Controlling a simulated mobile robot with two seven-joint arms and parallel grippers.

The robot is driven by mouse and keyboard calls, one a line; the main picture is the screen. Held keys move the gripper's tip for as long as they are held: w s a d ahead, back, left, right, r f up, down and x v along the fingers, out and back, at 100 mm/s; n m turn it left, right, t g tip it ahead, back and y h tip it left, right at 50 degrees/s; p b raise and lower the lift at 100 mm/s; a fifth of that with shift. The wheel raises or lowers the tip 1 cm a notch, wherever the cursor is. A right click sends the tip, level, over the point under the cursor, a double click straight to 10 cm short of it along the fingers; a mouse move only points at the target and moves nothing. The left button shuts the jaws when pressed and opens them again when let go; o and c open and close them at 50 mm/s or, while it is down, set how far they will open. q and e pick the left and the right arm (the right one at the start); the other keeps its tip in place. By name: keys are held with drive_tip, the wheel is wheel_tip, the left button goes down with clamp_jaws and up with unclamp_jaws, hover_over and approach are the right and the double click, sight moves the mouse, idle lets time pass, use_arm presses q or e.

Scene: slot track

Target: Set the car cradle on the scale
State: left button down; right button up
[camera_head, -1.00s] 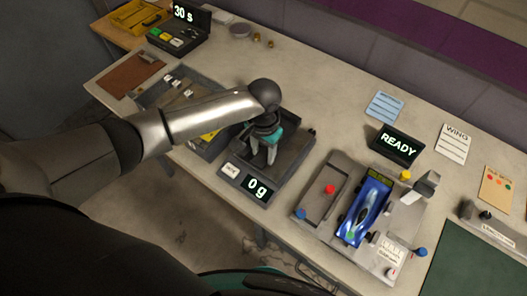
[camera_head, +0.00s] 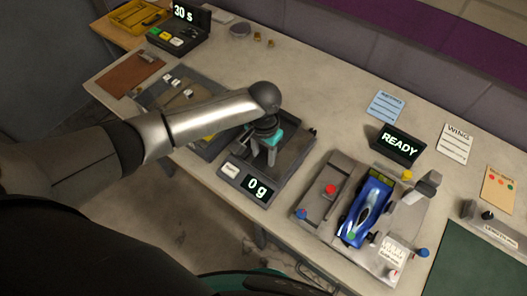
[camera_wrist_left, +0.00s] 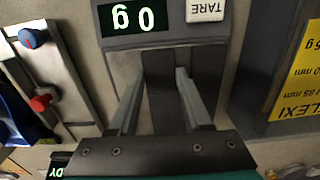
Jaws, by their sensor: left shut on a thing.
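The scale (camera_head: 238,175) is a dark box with a shallow tray, and its front display (camera_head: 257,188) reads 0 g. The display also shows upside down in the left wrist view (camera_wrist_left: 135,18). My left gripper (camera_head: 262,158) points down over the scale's tray. In the wrist view its two pale fingers (camera_wrist_left: 160,78) flank a dark grey piece (camera_wrist_left: 163,105), which I take for the car cradle. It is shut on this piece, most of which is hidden. I cannot tell whether the piece touches the tray. My right gripper is not in view.
A grey fixture (camera_head: 318,196) with a blue car (camera_head: 367,208) and coloured knobs stands right of the scale, with a READY display (camera_head: 398,144) behind it. A dark tray of parts (camera_head: 150,98) lies left of the scale. The bench behind the scale is clear.

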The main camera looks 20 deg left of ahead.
use_arm(q)
drive_tip(key=shift+f, duration=0.1)
drive_tip(key=shift+c, duration=1.3)
unclamp_jaws()
wheel_tip(320, 180, up, 15)
drive_tip(key=p, duration=0.2)
drive_tip(key=shift+s, duration=0.1)
